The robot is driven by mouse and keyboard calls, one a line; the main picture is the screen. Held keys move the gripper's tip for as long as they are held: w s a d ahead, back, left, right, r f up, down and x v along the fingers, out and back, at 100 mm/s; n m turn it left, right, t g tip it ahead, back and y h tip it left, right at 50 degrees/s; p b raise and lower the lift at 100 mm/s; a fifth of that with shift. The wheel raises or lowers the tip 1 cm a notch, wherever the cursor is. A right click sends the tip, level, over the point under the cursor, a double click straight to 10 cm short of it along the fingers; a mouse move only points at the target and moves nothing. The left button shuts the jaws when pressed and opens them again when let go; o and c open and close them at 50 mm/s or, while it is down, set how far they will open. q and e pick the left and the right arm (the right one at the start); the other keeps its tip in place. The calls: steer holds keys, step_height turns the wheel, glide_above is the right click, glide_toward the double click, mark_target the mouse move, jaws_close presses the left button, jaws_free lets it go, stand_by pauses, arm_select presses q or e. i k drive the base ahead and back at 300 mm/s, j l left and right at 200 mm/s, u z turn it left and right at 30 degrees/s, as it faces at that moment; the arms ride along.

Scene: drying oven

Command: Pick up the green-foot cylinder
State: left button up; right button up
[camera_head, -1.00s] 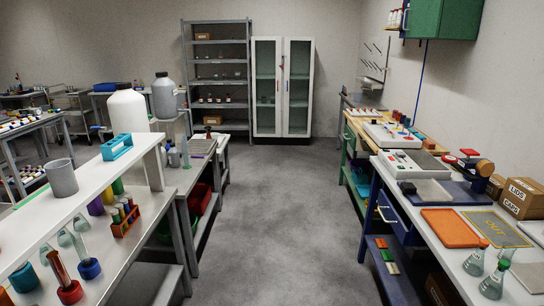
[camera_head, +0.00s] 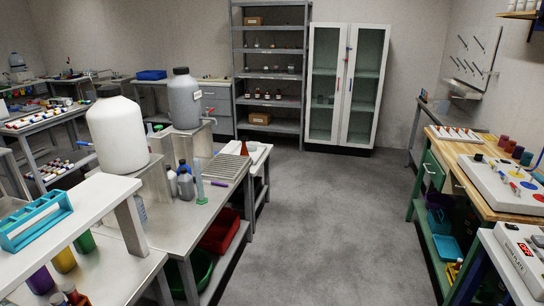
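The green-foot cylinder (camera_head: 199,180) is a slim, clear upright tube on a green base. It stands on the left-hand bench (camera_head: 168,229), near its aisle-side edge, just right of small grey bottles (camera_head: 186,182). Nothing is touching it from my side, and its green foot shows clearly. Neither of my grippers is in view.
A white jug (camera_head: 118,135) and a grey jug (camera_head: 187,100) stand on raised supports at left. A white shelf with a teal rack (camera_head: 35,220) is close at left. The grey floor aisle (camera_head: 315,220) is clear. A wooden-topped bench (camera_head: 470,165) lines the right.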

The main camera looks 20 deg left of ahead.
mark_target(202, 199)
steer(key=i+u, duration=0.15)
steer(key=i, duration=0.5)
steer(key=i+l+u, duration=0.15)
steer(key=i, duration=0.5)
steer(key=i+u, duration=0.25)
steer(key=u, duration=0.15)
steer(key=i+l+u, duration=0.1)
steer(key=i+u, duration=0.15)
steer(key=u, duration=0.15)
steer(key=i+l+u, duration=0.15)
steer(key=u, duration=0.25)
steer(key=i+l+u, duration=0.3)
steer(key=u, duration=0.15)
steer(key=i+l+u, duration=0.15)
steer(key=l+u, duration=0.25)
steer(key=j, duration=0.1)
